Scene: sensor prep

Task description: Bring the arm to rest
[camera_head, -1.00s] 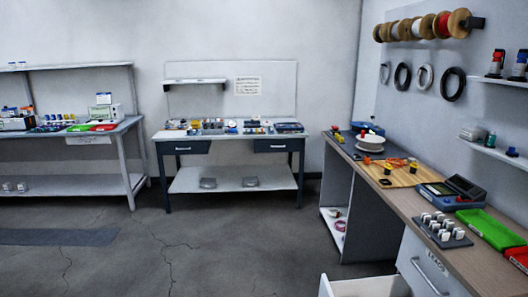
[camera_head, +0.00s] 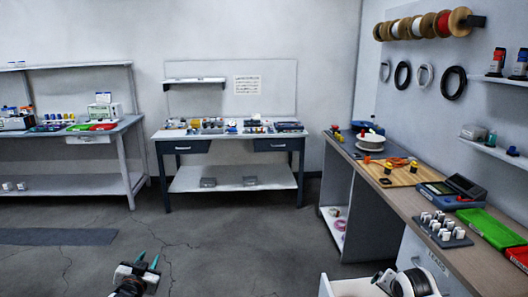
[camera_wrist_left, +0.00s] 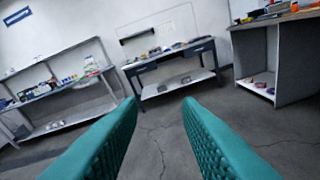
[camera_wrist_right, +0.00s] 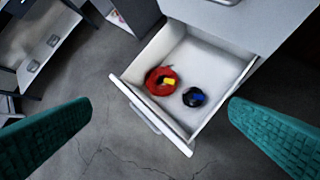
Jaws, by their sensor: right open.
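My left gripper (camera_head: 148,262) shows at the bottom of the head view, with two teal fingers apart and nothing between them. In the left wrist view its fingers (camera_wrist_left: 160,115) stand wide apart over bare floor. My right arm shows at the lower right of the head view, over the drawer; its fingertips are not seen there. In the right wrist view my right gripper (camera_wrist_right: 160,130) is open and empty above the open white drawer (camera_wrist_right: 205,48). A red coil with a yellow piece (camera_wrist_right: 161,82) and a black coil with a blue piece (camera_wrist_right: 194,97) lie in the drawer.
The open drawer (camera_head: 340,288) juts out below the right bench (camera_head: 412,204), which carries a wooden board (camera_head: 395,174), a meter and green and red trays. A blue-drawer workbench (camera_head: 230,186) and a left bench (camera_head: 95,139) stand farther back. The middle floor is clear.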

